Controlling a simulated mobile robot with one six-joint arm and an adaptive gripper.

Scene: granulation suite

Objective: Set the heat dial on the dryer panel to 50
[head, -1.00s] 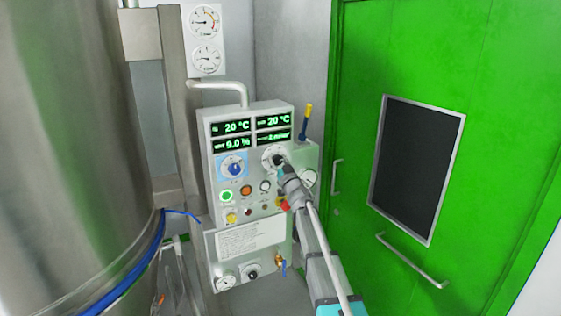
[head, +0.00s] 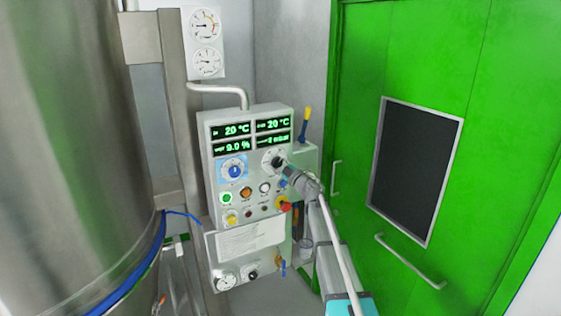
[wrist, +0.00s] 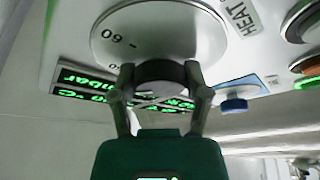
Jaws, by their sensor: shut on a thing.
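The heat dial is a round pale plate (head: 268,153) with a dark knob, at the upper right of the dryer panel (head: 207,190). In the head view my gripper (head: 282,164) meets the dial from the lower right.
A blue-knobbed dial (head: 233,171) sits left of the heat dial, below green displays (head: 232,131). Several buttons and a red-yellow emergency stop (head: 284,205) lie below, close to my wrist. A steel vessel (head: 75,130) stands left, a green door (head: 500,130) right.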

